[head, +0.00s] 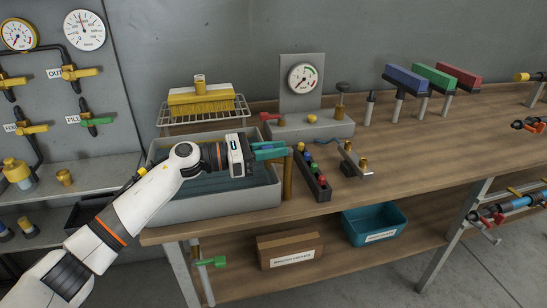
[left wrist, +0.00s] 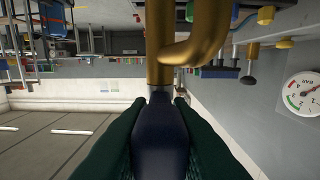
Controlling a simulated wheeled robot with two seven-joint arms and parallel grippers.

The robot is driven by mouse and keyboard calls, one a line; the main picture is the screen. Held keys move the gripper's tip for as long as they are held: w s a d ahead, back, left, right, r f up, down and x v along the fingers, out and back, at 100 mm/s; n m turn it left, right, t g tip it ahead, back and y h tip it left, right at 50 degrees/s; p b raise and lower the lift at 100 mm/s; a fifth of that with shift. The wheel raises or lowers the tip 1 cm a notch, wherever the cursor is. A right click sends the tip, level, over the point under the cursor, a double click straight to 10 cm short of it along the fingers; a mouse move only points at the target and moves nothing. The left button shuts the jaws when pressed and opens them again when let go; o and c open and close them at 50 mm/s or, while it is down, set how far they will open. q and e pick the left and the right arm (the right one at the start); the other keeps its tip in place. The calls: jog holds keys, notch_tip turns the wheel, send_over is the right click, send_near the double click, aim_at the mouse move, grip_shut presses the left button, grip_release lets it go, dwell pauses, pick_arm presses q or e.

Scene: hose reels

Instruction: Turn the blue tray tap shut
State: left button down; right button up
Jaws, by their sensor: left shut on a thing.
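The tray tap is a brass pipe (head: 287,178) standing at the right end of the grey tray (head: 225,209). In the left wrist view, its brass body (left wrist: 160,50) has a curved spout, and its dark blue handle (left wrist: 160,135) lies between the dark green fingers. My left gripper (head: 270,150) is shut on this handle, above the tray's right end. In the head view the fingers largely hide the handle. The tray holds dark bluish water. My right gripper is not in view.
A narrow rack of coloured knobs (head: 312,176) stands just right of the tap. A gauge stand (head: 301,85) and a wire rack with a yellow brush block (head: 200,101) are behind. A green-handled valve (head: 212,262) hangs below.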

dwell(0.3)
pick_arm(q)
jog(key=c, duration=1.3)
grip_release()
notch_tip(320, 180, up, 10)
